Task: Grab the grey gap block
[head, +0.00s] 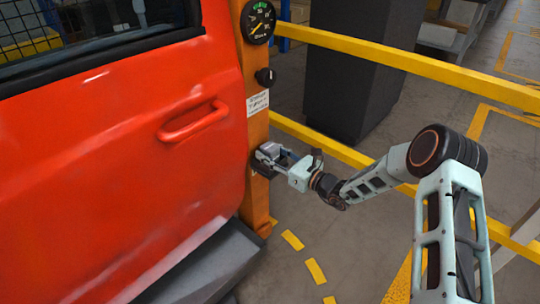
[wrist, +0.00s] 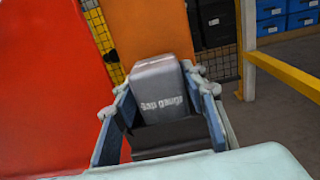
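The grey gap block (wrist: 158,88), lettered "gap gauge", stands at the orange post in the wrist view. A dark holder (wrist: 172,142) shows below it. The block also shows small in the head view (head: 270,148), partly covered by my gripper. My gripper (wrist: 160,92) is spread wide, with one blue-grey finger on each side of the block. The block lies between the fingers; I cannot tell whether either finger touches it. In the head view my gripper (head: 279,158) reaches the post from the right.
The red door (head: 150,150) with its handle (head: 193,121) is just left of the orange post (head: 254,110). The post carries a gauge dial (head: 258,22) and a black knob (head: 265,77). Yellow rails (head: 420,67) run behind my arm. A dark cabinet (head: 355,70) stands behind them.

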